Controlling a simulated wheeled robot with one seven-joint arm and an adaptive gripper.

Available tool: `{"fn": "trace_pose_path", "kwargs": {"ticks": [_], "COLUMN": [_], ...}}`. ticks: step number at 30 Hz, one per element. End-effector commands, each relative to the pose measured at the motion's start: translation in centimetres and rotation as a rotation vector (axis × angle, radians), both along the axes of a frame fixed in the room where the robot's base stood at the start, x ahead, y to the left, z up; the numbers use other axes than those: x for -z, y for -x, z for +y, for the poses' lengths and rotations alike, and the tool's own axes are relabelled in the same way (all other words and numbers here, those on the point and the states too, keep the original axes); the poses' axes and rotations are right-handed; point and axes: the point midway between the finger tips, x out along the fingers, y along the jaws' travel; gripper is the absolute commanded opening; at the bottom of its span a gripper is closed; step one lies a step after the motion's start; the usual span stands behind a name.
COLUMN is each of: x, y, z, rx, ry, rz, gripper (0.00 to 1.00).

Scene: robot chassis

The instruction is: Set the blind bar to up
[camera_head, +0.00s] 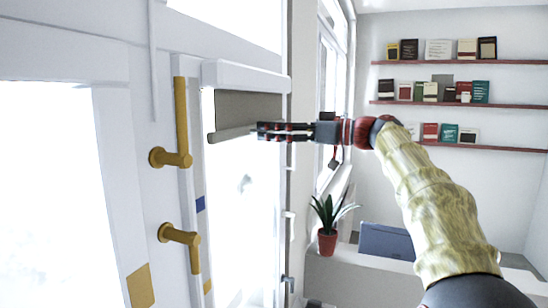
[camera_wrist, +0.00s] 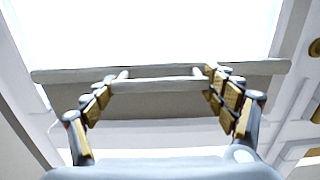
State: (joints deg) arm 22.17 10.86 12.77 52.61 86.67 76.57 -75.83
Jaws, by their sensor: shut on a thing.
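The grey roller blind (camera_head: 245,106) hangs a short way down from its white housing (camera_head: 240,75) over the window. The blind bar (camera_head: 228,134) runs along the blind's lower edge, slightly tilted in the picture. My gripper (camera_head: 261,131) reaches in from the right and is shut on the bar near its right part. In the wrist view, my gripper (camera_wrist: 160,79) has its fingers on either side, with the long pale bar (camera_wrist: 60,75) across their tips and the grey blind fabric (camera_wrist: 150,105) beyond. The exact contact is partly hidden by the fingers.
Two yellow handles (camera_head: 180,122) (camera_head: 185,238) stick out from the frame left of the blind. A potted plant (camera_head: 328,224) stands on a white ledge at lower right. Shelves of books (camera_head: 460,103) are on the back wall. The glass below the bar is clear.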

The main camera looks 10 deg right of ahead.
Motion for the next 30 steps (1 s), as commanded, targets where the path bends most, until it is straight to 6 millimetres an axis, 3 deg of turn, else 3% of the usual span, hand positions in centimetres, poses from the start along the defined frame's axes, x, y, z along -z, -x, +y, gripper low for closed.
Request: {"fn": "trace_pose_path", "kwargs": {"ticks": [1, 3, 9, 26, 27, 30], "x": [-1.9, -3.4, -6.2, -7.6, -7.6, -7.5], "y": [0.0, 0.0, 0.0, 0.1, 0.1, 0.1], "z": [0.0, 0.0, 0.0, 0.0, 0.1, 0.0], "rx": [0.0, 0.0, 0.0, 0.002, 0.002, 0.001], "ry": [0.002, 0.002, 0.002, -0.003, -0.003, -0.002], "rz": [-0.005, -0.005, -0.004, -0.008, -0.01, -0.008], "gripper": [0.39, 0.39, 0.39, 0.39, 0.86, 0.92]}}
